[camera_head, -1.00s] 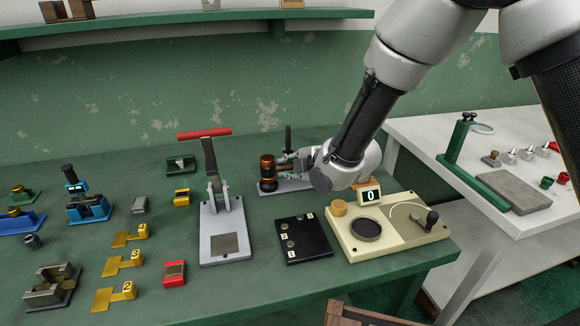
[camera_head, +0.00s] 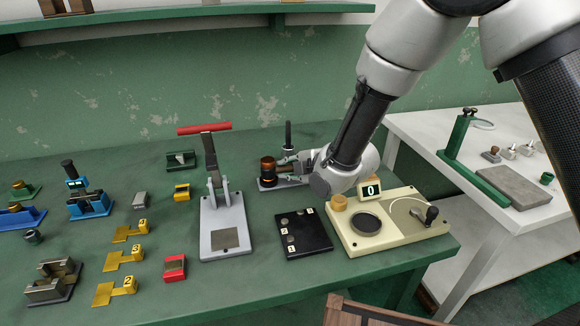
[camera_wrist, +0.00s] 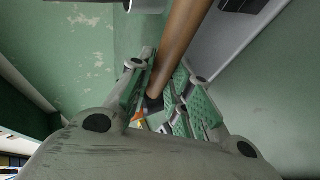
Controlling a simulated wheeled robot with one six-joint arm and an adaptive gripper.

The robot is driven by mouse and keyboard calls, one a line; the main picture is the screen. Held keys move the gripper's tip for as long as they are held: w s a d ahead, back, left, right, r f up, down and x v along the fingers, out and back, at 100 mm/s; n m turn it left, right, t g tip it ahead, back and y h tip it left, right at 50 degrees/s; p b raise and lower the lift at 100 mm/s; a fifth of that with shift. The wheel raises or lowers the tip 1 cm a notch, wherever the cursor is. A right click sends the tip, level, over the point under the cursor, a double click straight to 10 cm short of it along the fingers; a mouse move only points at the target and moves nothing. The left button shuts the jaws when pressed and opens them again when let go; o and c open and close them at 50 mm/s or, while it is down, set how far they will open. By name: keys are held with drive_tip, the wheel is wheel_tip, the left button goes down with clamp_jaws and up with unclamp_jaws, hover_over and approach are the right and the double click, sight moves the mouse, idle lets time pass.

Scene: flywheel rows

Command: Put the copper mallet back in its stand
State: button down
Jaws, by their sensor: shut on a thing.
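The copper mallet (camera_head: 268,168) is at the back middle of the green bench in the head view, its copper-and-dark head upright just left of my gripper (camera_head: 288,166). My gripper is shut on the mallet's brown wooden handle, which also shows in the wrist view (camera_wrist: 182,42) running between the fingers (camera_wrist: 165,88). A grey base plate with a dark upright post (camera_head: 288,136), apparently the stand, is behind and under the mallet and gripper. Whether the mallet touches the plate is hidden.
A grey toggle press with a red handle (camera_head: 204,128) stands close left of the mallet. A black plate (camera_head: 303,236) and a cream scale (camera_head: 385,240) are in front. Yellow and blue fixtures fill the left. A white table (camera_head: 470,130) is at the right.

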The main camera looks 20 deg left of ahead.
drive_tip(key=c, duration=1.2)
unclamp_jaws()
drive_tip(key=shift+c, duration=0.2)
drive_tip(key=v, duration=1.2)
